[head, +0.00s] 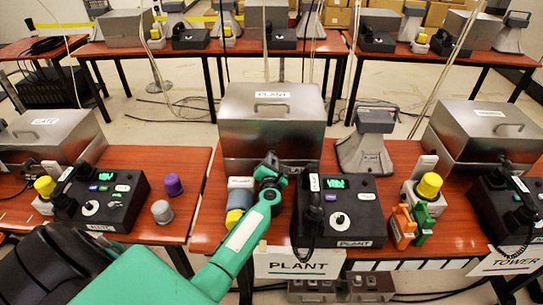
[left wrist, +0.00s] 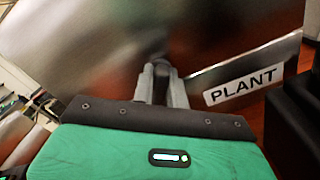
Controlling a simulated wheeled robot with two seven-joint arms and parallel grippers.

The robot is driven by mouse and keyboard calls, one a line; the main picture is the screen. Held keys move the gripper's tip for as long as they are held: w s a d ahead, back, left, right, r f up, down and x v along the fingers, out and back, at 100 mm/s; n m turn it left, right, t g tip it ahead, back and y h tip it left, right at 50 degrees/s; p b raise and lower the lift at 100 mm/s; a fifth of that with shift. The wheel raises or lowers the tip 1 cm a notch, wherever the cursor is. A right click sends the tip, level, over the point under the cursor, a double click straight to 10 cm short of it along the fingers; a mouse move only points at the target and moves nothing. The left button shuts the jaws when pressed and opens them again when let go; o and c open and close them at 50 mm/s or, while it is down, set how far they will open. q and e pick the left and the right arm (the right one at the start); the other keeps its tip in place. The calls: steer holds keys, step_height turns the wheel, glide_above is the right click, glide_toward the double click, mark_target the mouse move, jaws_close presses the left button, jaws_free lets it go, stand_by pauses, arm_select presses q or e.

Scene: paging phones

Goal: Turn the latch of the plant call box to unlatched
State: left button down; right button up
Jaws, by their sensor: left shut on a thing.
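The plant call box (head: 240,125) is a brushed-metal box with a lid handle and a PLANT label, on the middle table. My left gripper (head: 271,163) is at the lower middle of its front face. In the left wrist view, the gripper fingers (left wrist: 162,82) are close together against the box's metal front (left wrist: 90,50), shut on a small dark piece, which appears to be the latch (left wrist: 156,57). The fingers hide most of it, and I cannot tell which way it is turned. My right gripper is not in view.
A black PLANT phone console (head: 352,222) with its handset stands right of my left arm. A grey horn speaker (head: 364,155) is right of the box. Side tables hold similar boxes and consoles.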

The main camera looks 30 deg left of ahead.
arm_select(q)
steer(key=m+p, duration=0.1)
steer(key=m, duration=0.1)
steer(key=shift+d+r+m+p, duration=0.1)
steer(key=shift+m+p, duration=0.25)
steer(key=shift+m, duration=0.05)
steer(key=m+p, duration=0.1)
steer(key=m, duration=0.1)
steer(key=shift+m, duration=0.4)
steer(key=shift+m+p, duration=0.8)
steer(key=shift+m, duration=0.3)
steer(key=shift+f+m+p, duration=0.3)
steer(key=shift+m+p, duration=0.15)
steer(key=shift+m, duration=0.75)
steer(key=c, duration=1.4)
jaws_free()
